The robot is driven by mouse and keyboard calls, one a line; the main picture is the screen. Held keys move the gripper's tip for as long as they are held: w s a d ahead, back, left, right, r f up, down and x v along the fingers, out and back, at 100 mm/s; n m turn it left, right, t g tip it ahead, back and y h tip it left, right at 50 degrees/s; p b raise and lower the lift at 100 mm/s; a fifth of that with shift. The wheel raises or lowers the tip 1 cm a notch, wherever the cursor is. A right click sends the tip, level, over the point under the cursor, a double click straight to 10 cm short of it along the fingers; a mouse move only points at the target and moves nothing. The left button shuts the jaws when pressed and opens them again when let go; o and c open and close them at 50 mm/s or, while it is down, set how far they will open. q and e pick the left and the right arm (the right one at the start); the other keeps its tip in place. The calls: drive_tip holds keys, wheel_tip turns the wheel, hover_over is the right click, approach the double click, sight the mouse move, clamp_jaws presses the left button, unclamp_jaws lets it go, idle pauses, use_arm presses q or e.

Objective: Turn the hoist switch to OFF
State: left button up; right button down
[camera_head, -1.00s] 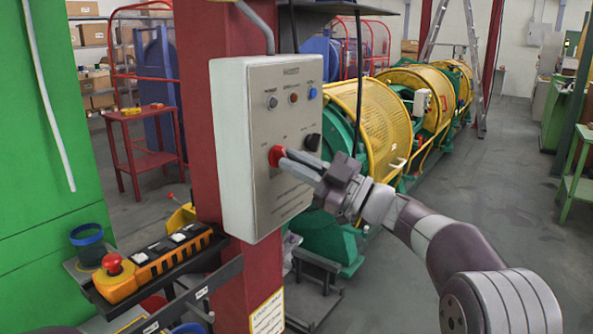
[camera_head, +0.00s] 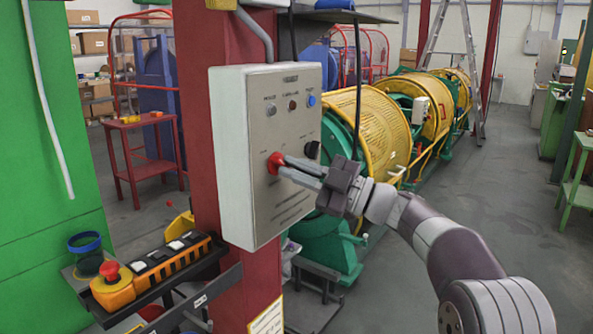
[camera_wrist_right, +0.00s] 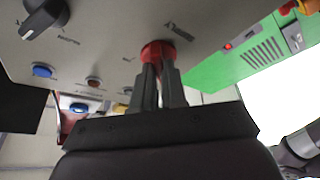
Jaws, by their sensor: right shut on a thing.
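A grey control box (camera_head: 240,165) is mounted on a dark red column. A red knob (camera_head: 274,162) sits on the left of its front face. It also shows in the right wrist view (camera_wrist_right: 157,49). My right gripper (camera_head: 284,167) is shut on the red knob. In the right wrist view its two fingertips (camera_wrist_right: 158,68) meet the knob from the front. A black rotary knob (camera_head: 312,150) is on the same face, to the right, and is untouched. The labels are too small to read. My left gripper does not show.
A blue button (camera_head: 311,100) and two other small controls line the top of the box. Below left, an orange pendant with a red button (camera_head: 110,270) lies on a dark shelf. A yellow-caged green machine (camera_head: 385,125) stands behind. Open floor (camera_head: 450,250) lies to the right.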

drive_tip(key=c, duration=1.2)
unclamp_jaws()
drive_tip(key=b+v, duration=0.2)
drive_tip(key=v, duration=1)
drive_tip(key=shift+s+d+f, duration=0.15)
drive_tip(key=shift+d+f, duration=0.1)
drive_tip(key=shift+d, duration=0.05)
